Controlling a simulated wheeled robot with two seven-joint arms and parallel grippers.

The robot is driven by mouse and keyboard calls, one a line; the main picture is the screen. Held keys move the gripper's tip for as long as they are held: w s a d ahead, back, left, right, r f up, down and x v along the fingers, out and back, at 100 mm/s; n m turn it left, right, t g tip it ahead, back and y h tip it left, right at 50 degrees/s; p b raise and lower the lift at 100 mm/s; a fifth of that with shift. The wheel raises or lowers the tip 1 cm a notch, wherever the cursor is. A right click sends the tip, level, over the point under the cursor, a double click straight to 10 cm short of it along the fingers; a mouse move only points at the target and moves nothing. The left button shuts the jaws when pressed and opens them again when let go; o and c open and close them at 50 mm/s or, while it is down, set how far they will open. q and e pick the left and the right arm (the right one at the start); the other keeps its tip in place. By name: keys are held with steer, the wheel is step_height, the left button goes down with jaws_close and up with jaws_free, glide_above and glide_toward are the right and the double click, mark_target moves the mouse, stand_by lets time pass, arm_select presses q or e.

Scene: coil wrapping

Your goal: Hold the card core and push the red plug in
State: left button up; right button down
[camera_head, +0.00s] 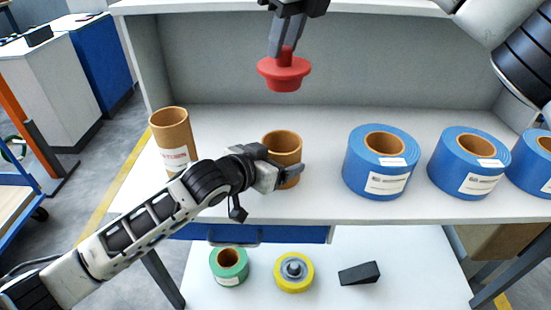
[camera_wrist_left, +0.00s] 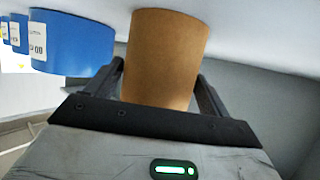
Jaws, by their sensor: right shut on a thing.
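The core also shows between the fingers in the left wrist view (camera_wrist_left: 163,55). Whether both fingers press on it I cannot tell. The core's lower part is partly hidden by the gripper.
A taller labelled card core (camera_head: 173,140) stands at the left, behind my left arm. Several blue coils, the nearest (camera_head: 380,165), stand to the right. A green coil (camera_head: 229,268), a yellow coil (camera_head: 294,280) and a black wedge (camera_head: 359,273) lie on the lower shelf.

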arm_select(q)
steer(key=c, duration=0.5)
steer(key=o, duration=1.1)
steer(key=shift+c, duration=0.2)
steer(key=shift+s+a, duration=0.1)
steer(key=v, duration=1.1)
steer(key=shift+s+a+r, duration=0.2)
steer(key=shift+s, duration=0.15)
